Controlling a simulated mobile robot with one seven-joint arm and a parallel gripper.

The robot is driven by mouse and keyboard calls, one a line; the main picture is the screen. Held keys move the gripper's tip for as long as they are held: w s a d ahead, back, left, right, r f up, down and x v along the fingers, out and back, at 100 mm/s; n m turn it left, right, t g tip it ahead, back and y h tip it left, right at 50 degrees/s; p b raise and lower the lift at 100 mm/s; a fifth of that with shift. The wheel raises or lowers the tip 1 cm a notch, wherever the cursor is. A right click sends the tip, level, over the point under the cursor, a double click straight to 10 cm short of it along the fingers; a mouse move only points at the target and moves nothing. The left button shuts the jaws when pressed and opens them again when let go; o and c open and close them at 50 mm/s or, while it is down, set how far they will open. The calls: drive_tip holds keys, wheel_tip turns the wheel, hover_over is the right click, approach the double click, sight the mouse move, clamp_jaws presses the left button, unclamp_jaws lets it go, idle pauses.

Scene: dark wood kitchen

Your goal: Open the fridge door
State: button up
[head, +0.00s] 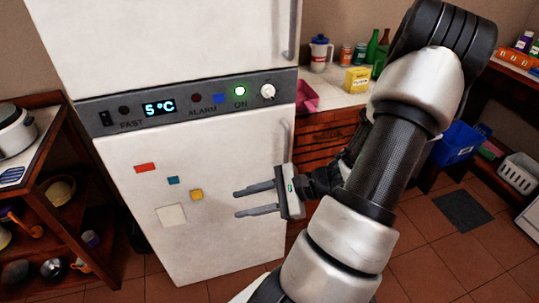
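The white fridge (150,245) stands upright at the left centre of the head view. A dark control panel (190,103) reading 5 °C divides its upper door (160,40) from its lower door (225,155). Both doors look closed. The upper door has a vertical handle (291,30) at its right edge. The lower door's handle (285,140) is also at the right edge, just above my gripper. My gripper (238,202) is open and empty, its two fingers pointing left in front of the lower door. I cannot tell whether it touches the door.
A wooden shelf (62,150) with pots stands close on the left. A counter (335,92) with bottles, a jug (320,52) and a yellow box (357,79) is behind right. A blue crate (456,145) and white basket (518,172) are at right. Tiled floor (440,255) is free at lower right.

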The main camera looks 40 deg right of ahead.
drive_tip(key=d+f+m+t+h+b, duration=0.1)
drive_tip(key=d+f+m+t+h, duration=0.15)
drive_tip(key=d+m, duration=0.2)
drive_tip(key=d+f+m+t+h+b, duration=0.1)
drive_tip(key=d+m+t+h, duration=0.15)
drive_tip(key=d+t, duration=0.2)
drive_tip(key=m+t+h+b, duration=0.1)
drive_tip(key=m+t+h, duration=0.1)
drive_tip(key=m+h, duration=0.65)
approach(287, 160)
drive_tip(key=shift+m+y, duration=0.35)
drive_tip(key=w, duration=0.3)
drive_tip(key=w+d+b, duration=0.1)
drive_tip(key=w, duration=0.3)
drive_tip(key=w+d, duration=0.1)
drive_tip(key=w, duration=0.2)
drive_tip(key=shift+w+d+r+b, duration=0.25)
drive_tip(key=shift+b, duration=0.1)
drive_tip(key=shift+c, duration=0.2)
clamp_jaws()
